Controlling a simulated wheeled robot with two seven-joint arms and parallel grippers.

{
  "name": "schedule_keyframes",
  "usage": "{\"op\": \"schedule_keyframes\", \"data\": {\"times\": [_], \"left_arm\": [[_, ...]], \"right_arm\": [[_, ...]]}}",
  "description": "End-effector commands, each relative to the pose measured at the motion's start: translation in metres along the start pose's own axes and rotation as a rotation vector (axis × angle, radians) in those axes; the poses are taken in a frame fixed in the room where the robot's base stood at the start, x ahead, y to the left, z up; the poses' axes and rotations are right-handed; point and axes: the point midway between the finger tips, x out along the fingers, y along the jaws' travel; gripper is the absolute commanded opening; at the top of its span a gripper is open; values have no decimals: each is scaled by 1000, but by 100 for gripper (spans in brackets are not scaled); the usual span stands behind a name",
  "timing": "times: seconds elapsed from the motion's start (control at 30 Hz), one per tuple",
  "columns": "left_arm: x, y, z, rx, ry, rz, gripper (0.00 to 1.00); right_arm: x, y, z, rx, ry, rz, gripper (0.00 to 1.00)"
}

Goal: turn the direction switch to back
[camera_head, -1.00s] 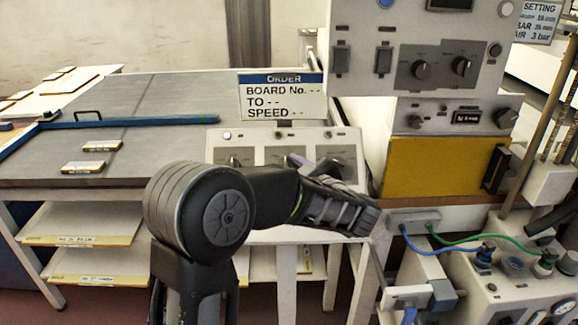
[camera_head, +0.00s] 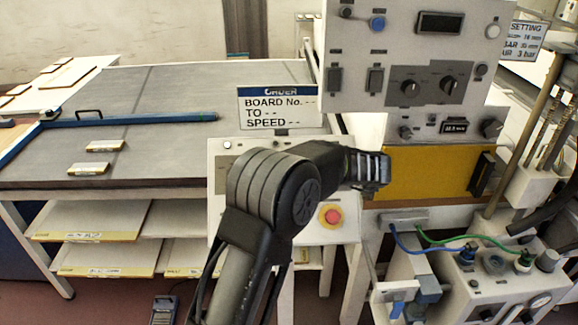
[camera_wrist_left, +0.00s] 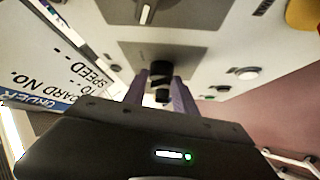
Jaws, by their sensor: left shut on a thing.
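In the left wrist view, my left gripper (camera_wrist_left: 160,95) is shut on a black rotary knob (camera_wrist_left: 160,72), taken as the direction switch, on a dark grey plate (camera_wrist_left: 185,58). The purple fingers stand on either side of the knob. Its label and pointer cannot be read. In the head view, the switch console (camera_head: 222,170) stands below the order sign. My left forearm and hand (camera_head: 368,172) cover most of it, hiding the fingertips and the knob. My right gripper is not in view.
Another knob (camera_wrist_left: 148,12) with a white mark is farther up in the wrist view. A red stop button (camera_head: 330,215) sits at the console's front. The order sign (camera_head: 278,106) stands behind it. A taller control panel (camera_head: 345,50) and a yellow panel (camera_head: 425,172) are to the right.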

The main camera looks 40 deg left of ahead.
Motion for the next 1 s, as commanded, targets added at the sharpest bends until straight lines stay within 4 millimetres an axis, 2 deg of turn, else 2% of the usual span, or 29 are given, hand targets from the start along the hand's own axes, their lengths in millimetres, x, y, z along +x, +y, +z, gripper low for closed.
{"op": "schedule_keyframes", "data": {"times": [0.4,0.43,0.7,1.0], "left_arm": [[1,0,0,-8,1,-8,0],[1,0,0,-8,1,-8,34],[1,0,0,-8,0,-8,55],[-2,0,0,-7,-1,-6,55]], "right_arm": [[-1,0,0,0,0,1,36],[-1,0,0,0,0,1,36],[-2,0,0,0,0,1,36],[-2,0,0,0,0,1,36]]}}
